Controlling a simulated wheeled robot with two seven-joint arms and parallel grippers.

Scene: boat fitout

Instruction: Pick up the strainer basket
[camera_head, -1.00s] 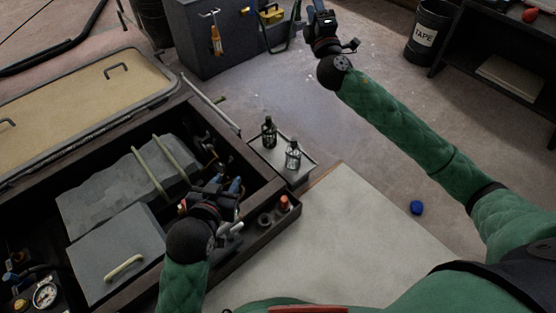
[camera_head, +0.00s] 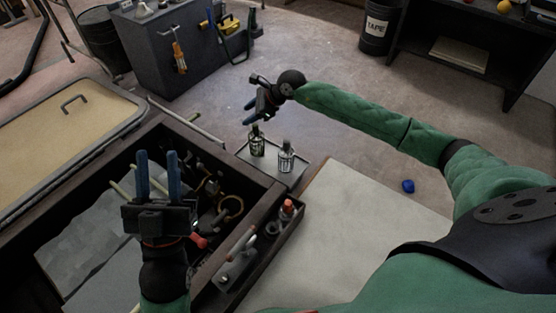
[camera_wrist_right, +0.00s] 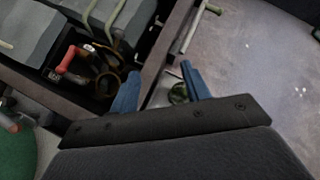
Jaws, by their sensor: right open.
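I cannot single out the strainer basket with certainty. A brass-coloured ring (camera_head: 232,206) shows among fittings in the open bay, and a similar ring (camera_wrist_right: 108,84) shows in the right wrist view. My left gripper (camera_head: 157,155) is over the bay, its two blue fingers apart and nothing visible between them. My right gripper (camera_head: 250,111) is open above the small tray with two bottles. In the right wrist view its blue fingers (camera_wrist_right: 158,75) are spread, with the dark bottle (camera_wrist_right: 179,93) seen between them, apart from the fingers.
A dark bottle (camera_head: 257,143) and a clear bottle (camera_head: 286,158) stand on the small tray (camera_head: 291,179). A narrow dark trough (camera_head: 262,250) holds small parts, one with an orange top (camera_head: 287,206). A pale panel (camera_head: 345,225) lies right of it. Open floor lies beyond.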

